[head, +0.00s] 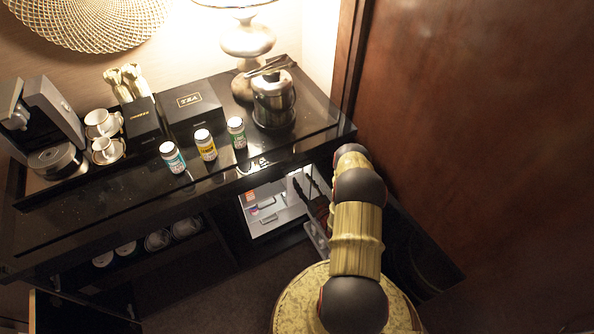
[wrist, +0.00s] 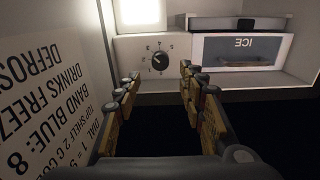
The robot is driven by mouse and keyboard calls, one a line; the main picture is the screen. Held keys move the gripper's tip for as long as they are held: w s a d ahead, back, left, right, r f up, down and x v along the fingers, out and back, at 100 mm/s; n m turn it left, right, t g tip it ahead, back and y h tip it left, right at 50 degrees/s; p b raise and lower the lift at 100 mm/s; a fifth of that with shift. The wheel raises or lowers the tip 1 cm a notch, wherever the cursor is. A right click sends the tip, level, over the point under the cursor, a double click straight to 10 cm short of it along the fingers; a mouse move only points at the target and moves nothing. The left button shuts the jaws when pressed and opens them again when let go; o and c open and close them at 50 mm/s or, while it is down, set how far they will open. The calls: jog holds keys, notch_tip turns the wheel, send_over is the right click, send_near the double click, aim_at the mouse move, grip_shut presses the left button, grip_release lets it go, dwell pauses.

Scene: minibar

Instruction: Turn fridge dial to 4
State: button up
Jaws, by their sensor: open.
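The fridge dial (wrist: 158,60) is a small dark round knob on a pale panel in the wrist view, with small marks around it. My gripper (wrist: 160,80) is open and empty. Its two fingers point toward the panel, one either side of the dial in the picture, and appear short of it. In the head view the lit fridge (head: 268,214) is open under the counter, and my gripper (head: 306,192) is at its right side. The dial is not distinguishable there.
Beside the dial is an ICE compartment (wrist: 240,50), its lettering upside down. A printed label panel (wrist: 45,85) stands close on the left in the wrist view. Above the fridge, the black counter (head: 85,205) holds bottles, a tea box and an ice bucket (head: 273,100). A brown wooden panel (head: 470,130) stands right.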

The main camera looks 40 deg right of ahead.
jog(key=x, duration=0.6)
jog(key=shift+w+b, duration=0.25)
jog(key=shift+b, duration=0.2)
jog(key=shift+c, duration=0.9)
jog(key=c, duration=0.7)
grip_shut()
